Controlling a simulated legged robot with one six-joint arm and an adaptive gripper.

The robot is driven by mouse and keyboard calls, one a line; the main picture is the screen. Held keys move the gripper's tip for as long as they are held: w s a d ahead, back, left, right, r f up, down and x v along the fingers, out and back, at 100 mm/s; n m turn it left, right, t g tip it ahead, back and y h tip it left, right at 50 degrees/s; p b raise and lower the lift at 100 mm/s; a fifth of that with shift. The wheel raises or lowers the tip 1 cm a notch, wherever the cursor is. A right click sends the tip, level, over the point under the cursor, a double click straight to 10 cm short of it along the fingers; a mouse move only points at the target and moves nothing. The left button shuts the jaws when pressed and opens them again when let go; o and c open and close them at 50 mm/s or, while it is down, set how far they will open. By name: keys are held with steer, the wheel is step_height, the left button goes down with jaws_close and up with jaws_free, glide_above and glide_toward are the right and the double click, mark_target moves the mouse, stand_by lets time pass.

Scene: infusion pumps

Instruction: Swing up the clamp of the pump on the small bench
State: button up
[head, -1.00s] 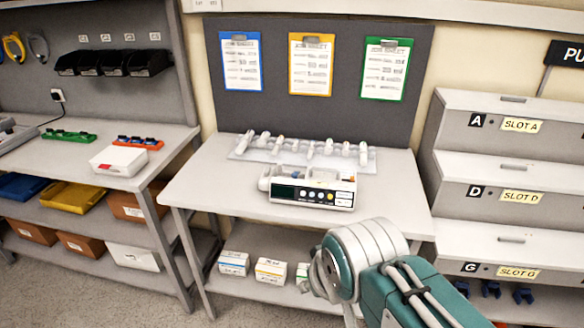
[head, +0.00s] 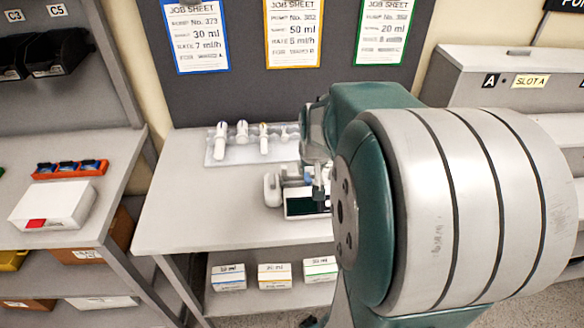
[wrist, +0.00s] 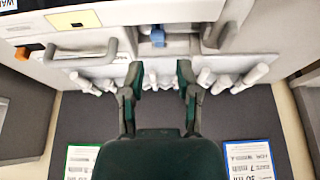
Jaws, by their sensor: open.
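The pump (head: 303,206) stands on the small bench (head: 185,215). In the head view my arm hides its right part, and its dark screen faces the front. In the wrist view the pale pump body (wrist: 115,14) fills the top edge. A blue tab (wrist: 157,38), which looks like the clamp's end, sticks out from it; a small blue patch also shows at the pump in the head view. My gripper (wrist: 160,73) is open and empty, its dark fingers apart on either side of the tab's line. The tab lies beyond the fingertips, apparently not touched.
A rack of white syringes (head: 222,157) lies on the bench behind the pump. Job sheets (head: 294,33) hang on the grey board. Small boxes (head: 274,277) stand on the shelf below. A side bench (head: 75,232) is at left, slot shelves (head: 478,82) at right.

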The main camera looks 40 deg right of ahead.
mark_target(309, 181)
steer(key=x, duration=0.7)
steer(key=shift+s+d, duration=0.15)
steer(key=shift+d, duration=0.05)
steer(key=shift+f, duration=0.45)
steer(key=shift+c, duration=0.2)
jaws_close()
